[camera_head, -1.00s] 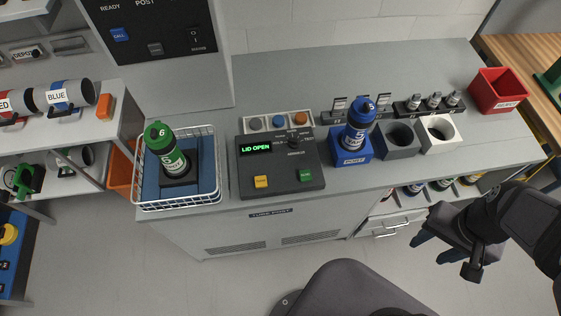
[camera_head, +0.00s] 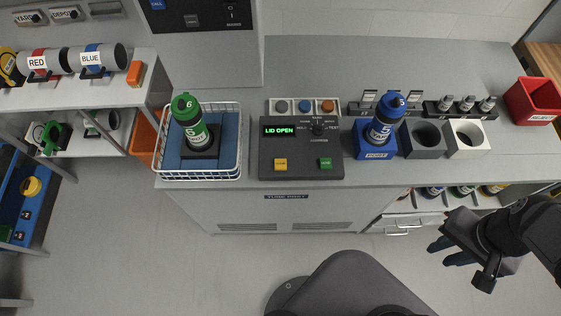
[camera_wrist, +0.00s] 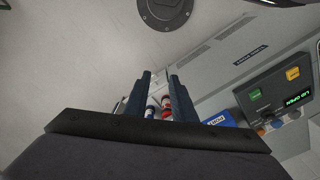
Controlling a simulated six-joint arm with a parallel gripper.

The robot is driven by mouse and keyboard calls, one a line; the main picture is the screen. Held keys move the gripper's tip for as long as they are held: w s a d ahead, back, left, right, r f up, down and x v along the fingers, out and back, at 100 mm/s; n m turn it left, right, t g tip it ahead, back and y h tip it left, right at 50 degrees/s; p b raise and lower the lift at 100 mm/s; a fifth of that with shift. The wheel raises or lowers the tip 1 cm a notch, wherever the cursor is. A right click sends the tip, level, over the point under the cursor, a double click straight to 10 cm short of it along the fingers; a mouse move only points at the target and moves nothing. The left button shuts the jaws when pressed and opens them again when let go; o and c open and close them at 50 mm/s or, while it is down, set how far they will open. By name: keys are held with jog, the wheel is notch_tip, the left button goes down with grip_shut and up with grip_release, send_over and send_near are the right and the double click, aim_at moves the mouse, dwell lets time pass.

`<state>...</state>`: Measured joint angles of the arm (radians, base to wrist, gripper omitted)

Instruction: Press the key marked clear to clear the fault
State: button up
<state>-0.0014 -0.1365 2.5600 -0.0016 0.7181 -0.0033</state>
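A dark control panel (camera_head: 301,148) on the counter has a lit green display (camera_head: 291,130) reading LID OPEN. A yellow key (camera_head: 280,164) is at its lower left and a green key (camera_head: 325,163) at its lower right; their small labels are hard to read. A selector knob (camera_head: 318,129) sits at the upper right. The wrist view shows the yellow key (camera_wrist: 292,73), green key (camera_wrist: 255,95) and display (camera_wrist: 298,99) at the right. My gripper (camera_head: 447,250) is in front of the counter, right of the panel and apart from it. Its fingers (camera_wrist: 160,78) are parted and empty.
A wire basket (camera_head: 158,160) with a green bottle (camera_head: 189,122) stands left of the panel. A blue bottle (camera_head: 386,118) in a blue holder (camera_head: 377,154) stands right of it.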

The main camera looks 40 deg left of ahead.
grip_shut()
dwell(1.4)
